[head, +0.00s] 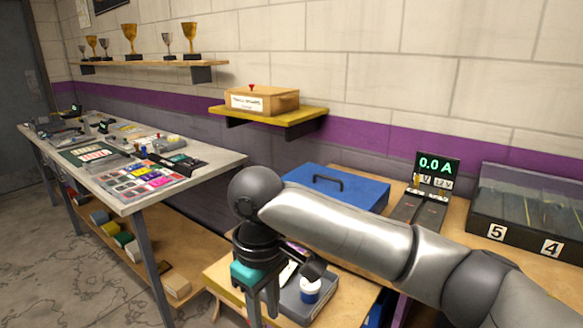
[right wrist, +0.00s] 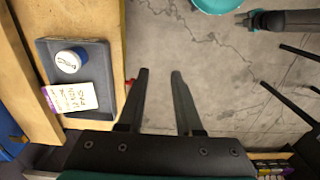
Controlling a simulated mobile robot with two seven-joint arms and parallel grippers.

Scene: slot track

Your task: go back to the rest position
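My right gripper (right wrist: 161,72) is open, with a clear gap between its two dark fingers and nothing held. In the right wrist view the concrete floor shows below and between the fingers. In the head view my right arm reaches in from the right, and its gripper (head: 262,304) points down in front of the small wooden bench (head: 220,272). The fingertips are cut off or hard to make out there. My left gripper does not show in the head view.
A grey tray (right wrist: 100,58) with a white-lidded blue jar (right wrist: 68,62) and a note (right wrist: 72,98) lies beside the gripper. A blue case (head: 335,190), a 0.0 A display (head: 437,168) and a clear-lidded box (head: 525,200) stand behind my arm. A long table (head: 120,205) stands left.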

